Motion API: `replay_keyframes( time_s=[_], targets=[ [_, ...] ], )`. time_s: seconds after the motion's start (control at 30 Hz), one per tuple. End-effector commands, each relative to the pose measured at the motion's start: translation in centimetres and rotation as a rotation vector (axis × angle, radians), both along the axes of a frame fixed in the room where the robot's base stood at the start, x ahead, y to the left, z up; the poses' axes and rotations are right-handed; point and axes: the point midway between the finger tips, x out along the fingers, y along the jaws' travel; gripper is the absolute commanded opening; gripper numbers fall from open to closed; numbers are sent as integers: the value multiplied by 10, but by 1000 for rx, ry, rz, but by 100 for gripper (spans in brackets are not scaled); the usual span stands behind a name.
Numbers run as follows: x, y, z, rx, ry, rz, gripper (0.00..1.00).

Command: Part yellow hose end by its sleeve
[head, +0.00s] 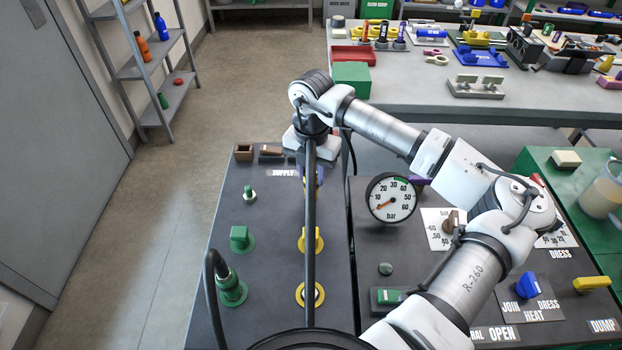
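My gripper (312,142) points down over the back of the dark panel, beside the SUPPLY label. Its fingers are mostly hidden, so I cannot tell whether it is open or shut. A black hose (309,215) runs from the bottom of the head view straight up to just below my gripper. Its upper end is hidden there, and no yellow sleeve shows clearly. A yellow ring fitting (301,300) lies on the front of the panel, partly behind this hose. A yellow handle (315,241) on a yellow base stands behind it.
A green hose coupling (231,287) with its own black hose stands at front left. A green handle (239,237) is behind it. A pressure gauge (392,199) stands right of the hose, near my arm. A purple part (320,176) shows below my gripper. Open floor lies left.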

Motion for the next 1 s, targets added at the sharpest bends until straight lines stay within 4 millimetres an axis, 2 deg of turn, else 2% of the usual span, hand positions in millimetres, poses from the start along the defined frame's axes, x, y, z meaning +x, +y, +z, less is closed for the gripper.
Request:
replay_keyframes(
  time_s=[0.27, 1.0],
  targets=[
    [0, 0, 2, 0, -1, 0, 0],
    [0, 0, 32, 0, -1, 0, 0]
  ],
)
